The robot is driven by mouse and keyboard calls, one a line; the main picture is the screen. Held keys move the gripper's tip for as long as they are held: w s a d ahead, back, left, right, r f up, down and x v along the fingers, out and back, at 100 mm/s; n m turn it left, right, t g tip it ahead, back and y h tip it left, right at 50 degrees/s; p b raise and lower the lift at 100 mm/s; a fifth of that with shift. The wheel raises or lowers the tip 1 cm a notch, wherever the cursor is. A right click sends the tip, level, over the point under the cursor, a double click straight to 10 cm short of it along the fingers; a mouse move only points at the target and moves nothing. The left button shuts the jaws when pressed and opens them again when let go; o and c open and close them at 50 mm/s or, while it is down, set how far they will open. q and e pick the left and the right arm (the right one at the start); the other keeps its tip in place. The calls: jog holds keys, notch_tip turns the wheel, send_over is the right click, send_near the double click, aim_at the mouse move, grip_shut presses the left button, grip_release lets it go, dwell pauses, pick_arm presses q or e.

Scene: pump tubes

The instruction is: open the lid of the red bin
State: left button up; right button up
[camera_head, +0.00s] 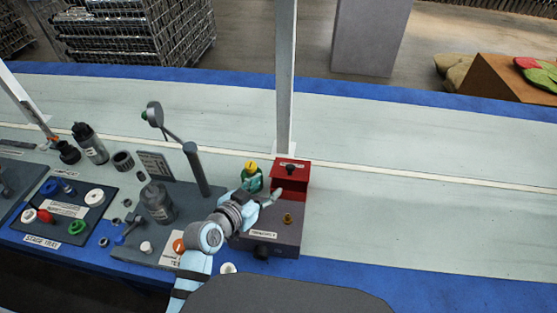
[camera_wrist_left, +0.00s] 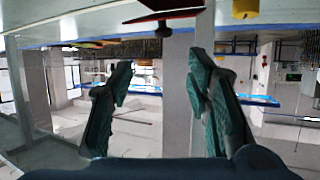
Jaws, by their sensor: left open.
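The red bin (camera_head: 289,183) stands at the back right of the grey tray. Its lid (camera_head: 291,164) looks shut and has a dark knob on top. My left gripper (camera_head: 264,190) is open and empty, close to the bin's left side, in front of the yellow-capped bottle. Whether a finger touches the bin cannot be told. In the left wrist view, which looks upside down, the two green fingers (camera_wrist_left: 160,75) stand apart with nothing between them. A red edge (camera_wrist_left: 172,16), apparently the bin's lid, and a dark knob show at the top. My right gripper is not in view.
A yellow-capped green bottle (camera_head: 251,175) stands just left of the bin. A grey post (camera_head: 285,80) rises behind it. A grey box with a brass knob (camera_head: 287,218) is in front. Left are a dark bottle (camera_head: 157,203) and a stage tray (camera_head: 75,208). The right side of the table is clear.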

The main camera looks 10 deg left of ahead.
aim_at(288, 169)
pick_arm(q)
jog(key=b+x, duration=0.3)
jog(key=x, duration=0.1)
jog(key=b+x, duration=0.4)
jog(key=f+b+x, duration=0.1)
jog(key=b+x, duration=0.3)
jog(key=x, duration=0.1)
jog(key=shift+a, duration=0.35)
jog(key=shift+w+d+f+b, duration=0.1)
jog(key=shift+w+d+b, duration=0.05)
jog(key=shift+w+b, duration=0.25)
jog(key=shift+w, duration=0.1)
grip_shut()
